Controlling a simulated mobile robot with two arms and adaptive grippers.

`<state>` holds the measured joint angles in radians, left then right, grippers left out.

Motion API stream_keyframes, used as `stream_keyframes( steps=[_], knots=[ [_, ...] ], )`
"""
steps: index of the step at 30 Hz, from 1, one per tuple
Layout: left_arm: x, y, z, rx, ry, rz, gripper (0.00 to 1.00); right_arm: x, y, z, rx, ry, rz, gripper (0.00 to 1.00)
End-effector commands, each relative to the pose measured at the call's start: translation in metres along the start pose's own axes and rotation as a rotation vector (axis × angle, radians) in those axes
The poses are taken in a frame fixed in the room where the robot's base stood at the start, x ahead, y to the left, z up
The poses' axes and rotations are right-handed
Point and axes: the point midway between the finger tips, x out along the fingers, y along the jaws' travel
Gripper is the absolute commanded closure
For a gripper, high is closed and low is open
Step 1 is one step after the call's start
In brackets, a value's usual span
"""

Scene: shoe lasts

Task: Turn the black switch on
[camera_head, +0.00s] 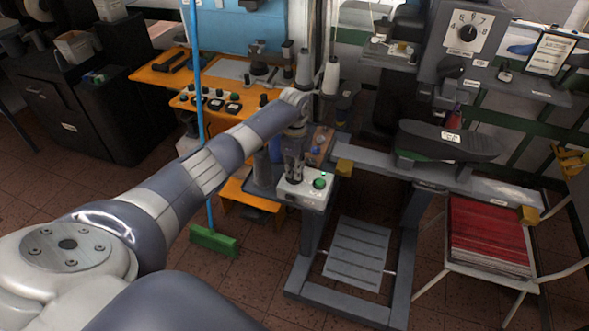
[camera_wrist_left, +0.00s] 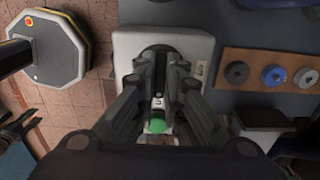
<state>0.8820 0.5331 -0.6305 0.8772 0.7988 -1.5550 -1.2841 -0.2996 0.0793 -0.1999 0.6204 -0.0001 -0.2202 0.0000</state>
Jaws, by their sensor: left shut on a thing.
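A white control box (camera_head: 312,196) with a green button (camera_head: 319,183) stands at the corner of the grey machine. My left gripper (camera_head: 294,176) reaches down over the box, just left of the green button. In the left wrist view the white box (camera_wrist_left: 124,48) lies beyond my fingers. There my left gripper (camera_wrist_left: 161,68) is shut on the dark switch, which is mostly hidden behind the fingers. The green button (camera_wrist_left: 157,126) shows between the finger links. The switch's exact angle cannot be made out. My right gripper is in neither view.
A wooden strip with round knobs (camera_wrist_left: 273,76) lies right of the box in the wrist view. An orange bench (camera_head: 180,102) with more controls is behind. A blue-handled green broom (camera_head: 214,240) stands left. Red sheets (camera_head: 488,240) lie on a white stand at right.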

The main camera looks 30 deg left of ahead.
Motion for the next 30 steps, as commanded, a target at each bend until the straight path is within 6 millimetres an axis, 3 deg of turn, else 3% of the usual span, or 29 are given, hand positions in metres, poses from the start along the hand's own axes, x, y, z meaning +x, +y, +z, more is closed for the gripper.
stream_keyframes(
  steps=[6,7,9,21,26,30],
  knots=[
    [-0.004,-0.003,0.0,0.002,0.002,-0.01,1.0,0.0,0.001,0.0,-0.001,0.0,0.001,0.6],
    [-0.004,-0.003,0.0,0.002,0.002,-0.01,0.84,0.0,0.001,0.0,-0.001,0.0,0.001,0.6],
    [-0.004,-0.003,0.0,0.002,0.001,-0.009,0.71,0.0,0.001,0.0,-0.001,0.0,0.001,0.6],
    [-0.005,-0.001,0.0,0.0,0.001,-0.004,0.71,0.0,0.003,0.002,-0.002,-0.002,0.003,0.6],
    [-0.029,-0.002,0.0,0.003,0.001,-0.007,0.71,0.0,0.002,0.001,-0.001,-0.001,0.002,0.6],
    [-0.06,-0.002,0.0,0.001,0.001,-0.009,0.71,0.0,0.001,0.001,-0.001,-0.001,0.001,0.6]
  ],
)
